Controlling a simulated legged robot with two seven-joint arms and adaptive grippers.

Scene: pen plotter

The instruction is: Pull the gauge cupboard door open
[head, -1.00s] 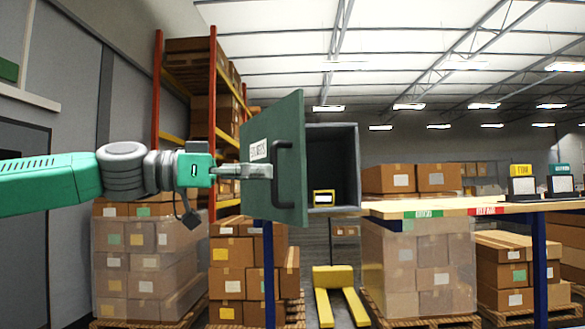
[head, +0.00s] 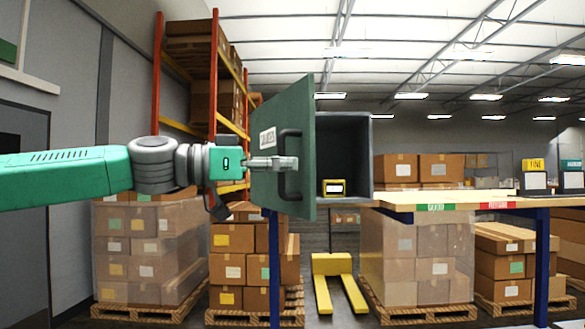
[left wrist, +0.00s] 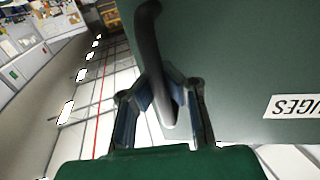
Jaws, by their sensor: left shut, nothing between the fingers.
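The green gauge cupboard door (head: 268,110) stands open, swung out to the left of the grey cupboard (head: 357,150). A yellow-framed gauge (head: 334,187) is visible inside. The dark bar handle (head: 284,185) is on the door's outer face and shows large in the left wrist view (left wrist: 148,35). My left gripper (head: 290,163) is at the handle, its fingertips overlapping it in the head view. A white label (left wrist: 295,107) is on the door. My right gripper is not in view.
The cupboard stands at the left end of a wooden-topped bench (head: 465,198) with blue legs. A yellow pallet jack (head: 335,285) is on the floor below. Pallets of boxes (head: 155,260) stand left and right.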

